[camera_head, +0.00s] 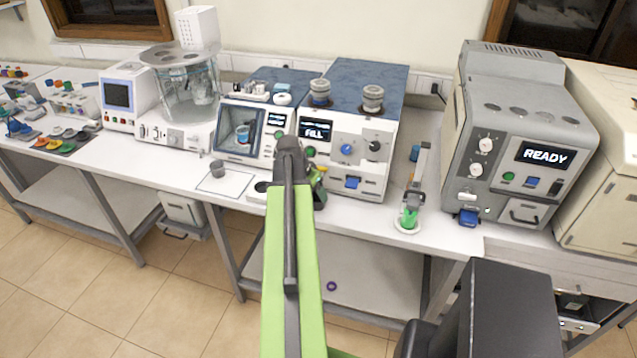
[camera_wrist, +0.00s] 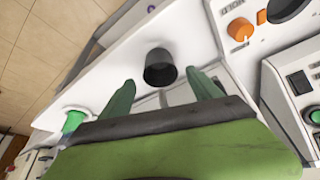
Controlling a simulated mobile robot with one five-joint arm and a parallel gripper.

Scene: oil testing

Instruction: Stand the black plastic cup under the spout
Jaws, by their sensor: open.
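The black plastic cup (camera_wrist: 160,70) stands on the white bench top near its front edge in the wrist view. My gripper (camera_wrist: 160,77) is open, with one green finger on either side of the cup's near end and a gap on both sides. In the head view my gripper (camera_head: 318,178) is in front of the machine marked FILL (camera_head: 345,125), and my arm and fingers largely hide the cup there. That machine has a blue part (camera_head: 352,183) low on its front. I cannot tell which part is the spout.
A stand with a green part (camera_head: 409,218) is to the right, also in the wrist view (camera_wrist: 73,120). The READY machine (camera_head: 505,140) is farther right.

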